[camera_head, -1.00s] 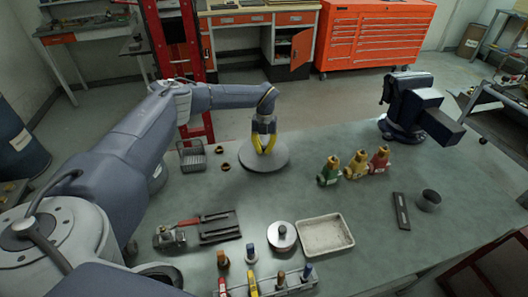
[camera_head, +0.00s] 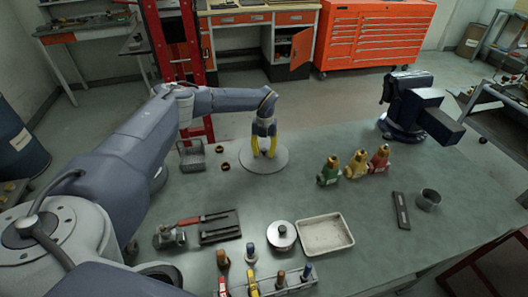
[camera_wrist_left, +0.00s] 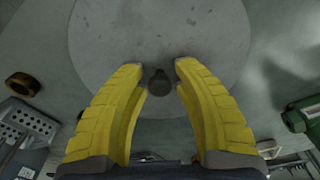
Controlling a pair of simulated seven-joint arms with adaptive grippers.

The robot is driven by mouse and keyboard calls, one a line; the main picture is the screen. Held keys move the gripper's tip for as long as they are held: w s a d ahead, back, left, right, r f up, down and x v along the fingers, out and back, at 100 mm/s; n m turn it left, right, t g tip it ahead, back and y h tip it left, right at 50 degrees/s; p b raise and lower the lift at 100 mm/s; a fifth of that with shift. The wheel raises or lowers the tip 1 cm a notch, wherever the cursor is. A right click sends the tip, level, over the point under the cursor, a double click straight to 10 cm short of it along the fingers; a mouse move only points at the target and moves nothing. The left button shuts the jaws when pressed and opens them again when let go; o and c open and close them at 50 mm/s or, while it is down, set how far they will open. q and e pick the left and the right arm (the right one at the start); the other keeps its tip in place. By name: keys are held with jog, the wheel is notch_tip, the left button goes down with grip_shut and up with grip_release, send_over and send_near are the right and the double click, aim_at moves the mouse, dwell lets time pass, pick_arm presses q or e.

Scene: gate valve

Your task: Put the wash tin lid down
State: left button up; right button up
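A round silver tin (camera_head: 282,236) with a dark knob on top stands at the front middle of the bench; its lid looks seated on it. My left gripper (camera_head: 264,154) is well behind it, over a wide flat grey disc (camera_head: 279,164). In the left wrist view the yellow fingers (camera_wrist_left: 156,68) are spread apart, and a small dark round knob (camera_wrist_left: 158,83) lies between their tips with gaps either side. The grey disc (camera_wrist_left: 160,30) fills the view behind it. I cannot tell whether this knob belongs to the disc. My right gripper is not in view.
A pale tray (camera_head: 325,234) is beside the tin. The bench between disc and tin is clear.

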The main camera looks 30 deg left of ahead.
pick_arm(q)
notch_tip(320, 180, up, 12)
jog(key=w, duration=0.1)
jog(key=shift+a, duration=0.25)
jog(key=shift+r, duration=0.1)
dwell(0.5)
jog(key=f, duration=0.8)
jog(key=s+f, duration=0.1)
jog(key=f, duration=0.3)
jog(key=shift+d+f, duration=0.1)
jog(key=shift+d, duration=0.15)
jog(key=shift+r, duration=0.2)
